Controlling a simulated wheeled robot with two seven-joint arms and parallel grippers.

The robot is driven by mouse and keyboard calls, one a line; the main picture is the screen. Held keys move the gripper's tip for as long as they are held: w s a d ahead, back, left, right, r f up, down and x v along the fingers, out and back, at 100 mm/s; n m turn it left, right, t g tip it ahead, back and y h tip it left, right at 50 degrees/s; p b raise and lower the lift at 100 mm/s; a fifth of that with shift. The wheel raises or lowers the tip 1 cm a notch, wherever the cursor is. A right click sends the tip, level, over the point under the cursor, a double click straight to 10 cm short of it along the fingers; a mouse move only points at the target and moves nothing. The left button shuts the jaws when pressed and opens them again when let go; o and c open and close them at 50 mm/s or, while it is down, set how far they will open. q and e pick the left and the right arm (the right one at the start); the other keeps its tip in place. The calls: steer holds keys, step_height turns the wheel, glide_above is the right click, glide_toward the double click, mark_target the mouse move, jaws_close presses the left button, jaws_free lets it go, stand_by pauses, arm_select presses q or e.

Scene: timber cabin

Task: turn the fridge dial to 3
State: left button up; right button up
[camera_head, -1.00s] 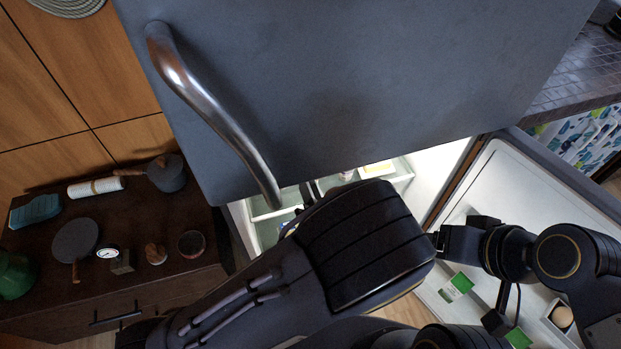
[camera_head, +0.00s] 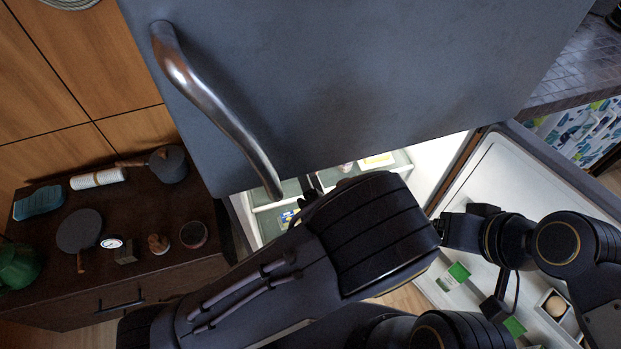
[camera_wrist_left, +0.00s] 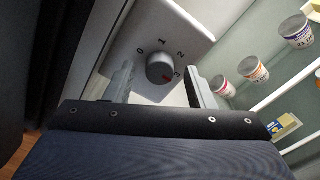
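The fridge dial (camera_wrist_left: 160,68) is a round grey knob on a pale panel (camera_wrist_left: 150,25) marked 0, 1, 2 and 3 in the left wrist view. A red mark on its lower right side points towards the 3. My left gripper (camera_wrist_left: 160,72) is open, with one finger on each side of the dial; I cannot tell whether either touches it. In the head view my left arm hides the dial. My right gripper (camera_head: 446,232) is by the open fridge door (camera_head: 490,185); its fingers are too small to read.
Cups (camera_wrist_left: 252,69) and a yellow packet (camera_wrist_left: 283,125) stand on glass shelves right of the dial. In the head view, a grey door with a metal handle (camera_head: 215,105) hangs above my left arm. A dark cabinet (camera_head: 140,210) with cookware is at left.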

arm_select(q)
steer(key=v, duration=0.7)
steer(key=shift+s+b, duration=0.35)
steer(key=shift+b, duration=0.1)
steer(key=shift+d, duration=0.15)
